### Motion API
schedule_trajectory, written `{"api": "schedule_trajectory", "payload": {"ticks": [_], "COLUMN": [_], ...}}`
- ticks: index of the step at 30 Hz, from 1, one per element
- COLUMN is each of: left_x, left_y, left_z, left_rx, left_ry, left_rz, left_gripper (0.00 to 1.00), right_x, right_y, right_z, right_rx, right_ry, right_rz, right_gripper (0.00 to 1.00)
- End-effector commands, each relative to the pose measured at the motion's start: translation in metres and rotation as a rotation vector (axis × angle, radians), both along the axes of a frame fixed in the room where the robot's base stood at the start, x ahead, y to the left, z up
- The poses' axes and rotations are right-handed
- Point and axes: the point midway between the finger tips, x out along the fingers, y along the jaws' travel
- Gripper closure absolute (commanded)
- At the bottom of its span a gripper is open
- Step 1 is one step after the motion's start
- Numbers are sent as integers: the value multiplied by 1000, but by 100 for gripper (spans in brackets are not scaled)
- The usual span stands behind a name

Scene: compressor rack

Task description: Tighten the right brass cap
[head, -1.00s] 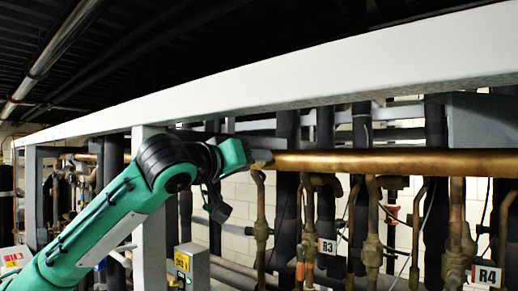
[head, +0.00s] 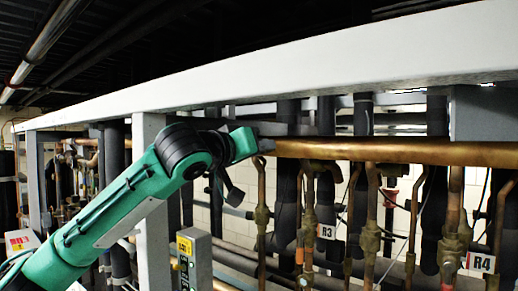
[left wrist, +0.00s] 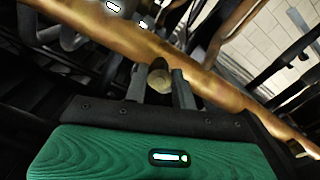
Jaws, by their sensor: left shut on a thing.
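My left gripper (head: 263,144) is at the left end of the thick horizontal copper pipe (head: 400,152) in the head view, where its fingers are too small to make out. In the left wrist view my left gripper (left wrist: 158,88) has its two grey fingers on either side of a short round brass cap (left wrist: 159,76), and is shut on it. The cap's dull round end faces the camera, in front of the copper pipe (left wrist: 120,30). Whether it is the right cap of a pair cannot be told. My right gripper is not in view.
A pale grey beam (head: 330,75) runs above the pipe, and a grey post (head: 148,190) stands behind my left arm. Vertical copper pipes with valves hang below, near the R3 tag (head: 327,231) and R4 tag (head: 481,263). A grey-yellow box (head: 194,258) stands below.

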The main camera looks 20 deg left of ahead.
Motion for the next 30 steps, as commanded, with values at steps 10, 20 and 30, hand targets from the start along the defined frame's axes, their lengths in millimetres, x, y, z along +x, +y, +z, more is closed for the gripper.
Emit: {"api": "schedule_trajectory", "payload": {"ticks": [10, 20, 30], "left_x": [0, 1, 0], "left_y": [0, 0, 1], "left_z": [-1, 0, 1], "left_rx": [113, 383, 688], "left_ry": [-40, -137, -248], "left_rz": [0, -1, 1], "left_gripper": [97, 97, 97], "right_x": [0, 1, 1], "right_y": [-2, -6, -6], "right_z": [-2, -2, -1], "right_rx": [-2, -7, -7], "right_ry": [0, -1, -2], "right_rz": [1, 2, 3], "right_gripper": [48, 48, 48]}}
